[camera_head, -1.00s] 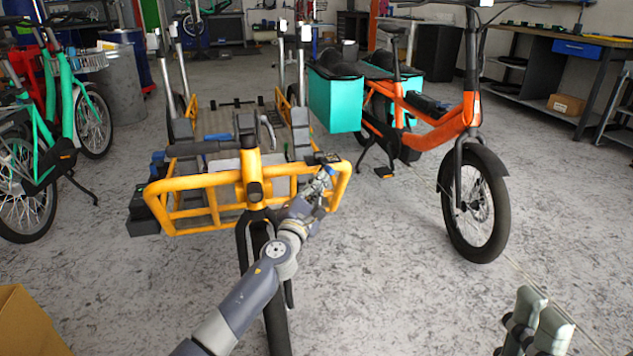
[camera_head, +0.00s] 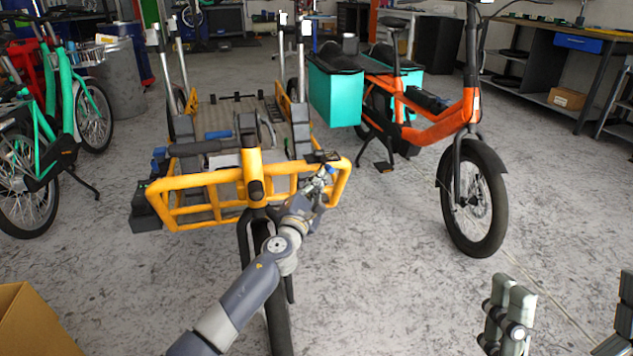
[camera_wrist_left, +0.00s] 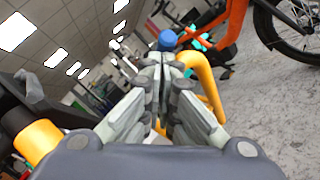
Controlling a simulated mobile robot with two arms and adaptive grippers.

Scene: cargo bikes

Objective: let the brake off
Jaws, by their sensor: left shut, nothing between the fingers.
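A yellow cargo bike with a tubular front rack (camera_head: 190,183) stands ahead of me, and its dark handlebar (camera_head: 195,148) crosses above the rack. My left gripper (camera_head: 326,172) is at the rack's right front corner, near the handlebar's right end. In the left wrist view its fingers (camera_wrist_left: 163,72) are shut with nothing between them. A blue cap (camera_wrist_left: 167,40) shows just beyond the fingertips; touching or apart is unclear. I cannot tell which part is the brake. My right gripper (camera_head: 510,300) hangs low at right, away from the bike; its opening is unclear.
An orange cargo bike (camera_head: 440,130) with teal bags (camera_head: 335,97) stands to the right. Green bikes (camera_head: 62,130) stand at left. A cardboard box (camera_head: 32,322) is at the lower left. A workbench (camera_head: 560,60) lines the right. The floor between the two cargo bikes is clear.

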